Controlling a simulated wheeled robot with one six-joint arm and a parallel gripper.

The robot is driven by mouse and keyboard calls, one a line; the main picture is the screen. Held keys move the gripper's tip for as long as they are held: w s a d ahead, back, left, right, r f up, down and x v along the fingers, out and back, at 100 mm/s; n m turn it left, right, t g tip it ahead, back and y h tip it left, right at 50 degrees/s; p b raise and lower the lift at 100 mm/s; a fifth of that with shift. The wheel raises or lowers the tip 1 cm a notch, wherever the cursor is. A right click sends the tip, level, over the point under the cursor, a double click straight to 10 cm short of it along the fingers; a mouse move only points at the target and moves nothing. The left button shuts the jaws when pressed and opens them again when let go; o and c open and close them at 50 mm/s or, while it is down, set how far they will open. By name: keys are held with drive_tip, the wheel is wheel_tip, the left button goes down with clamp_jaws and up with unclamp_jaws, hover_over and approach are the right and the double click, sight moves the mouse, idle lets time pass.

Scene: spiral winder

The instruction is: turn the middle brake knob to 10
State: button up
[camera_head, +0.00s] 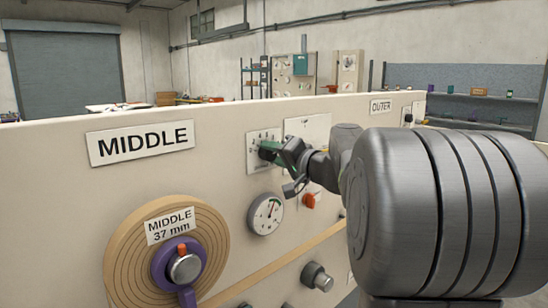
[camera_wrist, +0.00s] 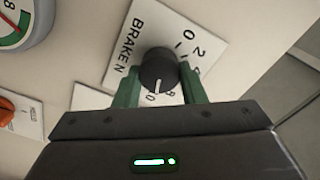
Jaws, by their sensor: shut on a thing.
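The black brake knob (camera_wrist: 158,66) sits on a white plate (camera_wrist: 120,62) marked "BRAKE N", on the cream panel. My gripper (camera_wrist: 160,82) is shut on the knob, with one green finger on each side. The knob's white pointer line points down in the wrist view, towards the gripper; the digits there are partly hidden, so I cannot tell the setting. In the head view my gripper (camera_head: 271,151) covers most of the knob and part of its plate (camera_head: 256,136). A "MIDDLE" sign (camera_head: 140,142) is to the left.
A round gauge (camera_head: 265,215) lies below the knob, with an orange switch (camera_head: 309,201) to its right. A tan spool (camera_head: 128,248) with a purple hub is at lower left. A dark metal knob (camera_head: 316,276) sticks out lower down. An "OUTER" sign (camera_head: 381,106) is further right.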

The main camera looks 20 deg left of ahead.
drive_tip(key=shift+m, duration=0.3)
idle(0.4)
drive_tip(key=o, duration=1)
drive_tip(key=b+v, duration=0.2)
drive_tip(key=v, duration=1.2)
drive_tip(key=shift+b, duration=0.4)
drive_tip(key=shift+a, duration=0.2)
drive_tip(key=p+x, duration=0.2)
drive_tip(key=x, duration=1.1)
drive_tip(key=shift+w+a+p, duration=0.2)
drive_tip(key=shift+a+p, duration=0.05)
drive_tip(key=shift+p, duration=0.1)
